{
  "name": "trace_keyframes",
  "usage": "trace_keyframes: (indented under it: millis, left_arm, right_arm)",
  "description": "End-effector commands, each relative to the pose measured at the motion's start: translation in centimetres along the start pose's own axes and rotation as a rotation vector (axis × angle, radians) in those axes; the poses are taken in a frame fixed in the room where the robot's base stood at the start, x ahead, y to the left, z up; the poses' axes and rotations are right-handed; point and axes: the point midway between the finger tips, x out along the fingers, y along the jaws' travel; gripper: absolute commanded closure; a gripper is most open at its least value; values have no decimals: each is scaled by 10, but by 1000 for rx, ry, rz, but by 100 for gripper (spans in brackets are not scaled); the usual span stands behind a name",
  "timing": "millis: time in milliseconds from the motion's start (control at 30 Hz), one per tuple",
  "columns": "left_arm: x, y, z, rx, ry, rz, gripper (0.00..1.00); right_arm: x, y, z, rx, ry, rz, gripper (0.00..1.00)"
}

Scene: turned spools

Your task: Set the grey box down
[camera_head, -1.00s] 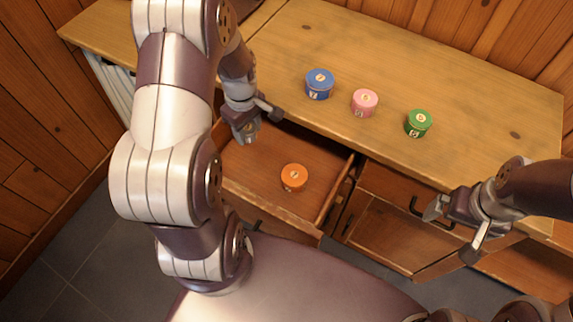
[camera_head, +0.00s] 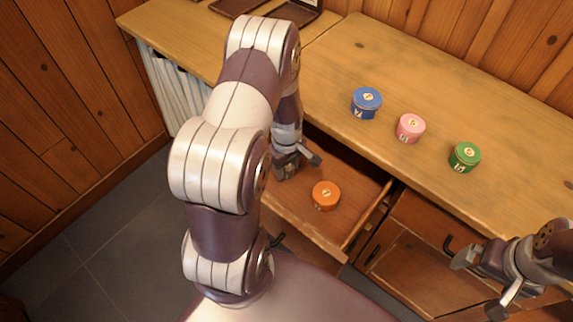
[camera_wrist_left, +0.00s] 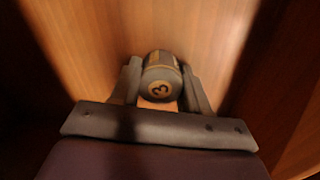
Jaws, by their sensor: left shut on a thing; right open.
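The grey box (camera_wrist_left: 160,82), a small round tin with a 3 on its lid, is between the fingers of my left gripper (camera_wrist_left: 160,92) in the left wrist view. In the head view my left gripper (camera_head: 290,168) is low in the open drawer (camera_head: 345,215), left of an orange tin (camera_head: 325,195). The grey box is mostly hidden there by the gripper. I cannot tell whether it touches the drawer floor. My right gripper (camera_head: 482,285) is open and empty at the lower right, in front of the cabinet.
A blue tin (camera_head: 366,103), a pink tin (camera_head: 410,128) and a green tin (camera_head: 464,157) stand in a row on the wooden counter (camera_head: 450,100). A dark tray (camera_head: 290,12) lies at the back left. A cabinet door (camera_head: 415,275) is below right of the drawer.

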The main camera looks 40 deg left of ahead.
Motion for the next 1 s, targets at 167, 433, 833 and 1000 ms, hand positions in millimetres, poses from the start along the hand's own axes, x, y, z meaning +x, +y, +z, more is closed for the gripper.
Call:
trace_keyframes:
  millis: [167, 433, 833, 1000]
  left_arm:
    - [1, 0, 0, 0, 0, 0, 29]
    - [-6, 0, 0, 0, 0, 1, 29]
    - [-102, 0, 0, 0, 1, 1, 29]
    - [-123, 1, 2, 20, 2, 2, 29]
  right_arm:
    - [0, 0, 0, 0, 0, 0, 1]
    - [-4, 0, 0, 0, 0, 0, 1]
    - [-23, 0, -3, 0, 0, 0, 1]
    - [-25, 0, -3, 0, 0, 0, 1]
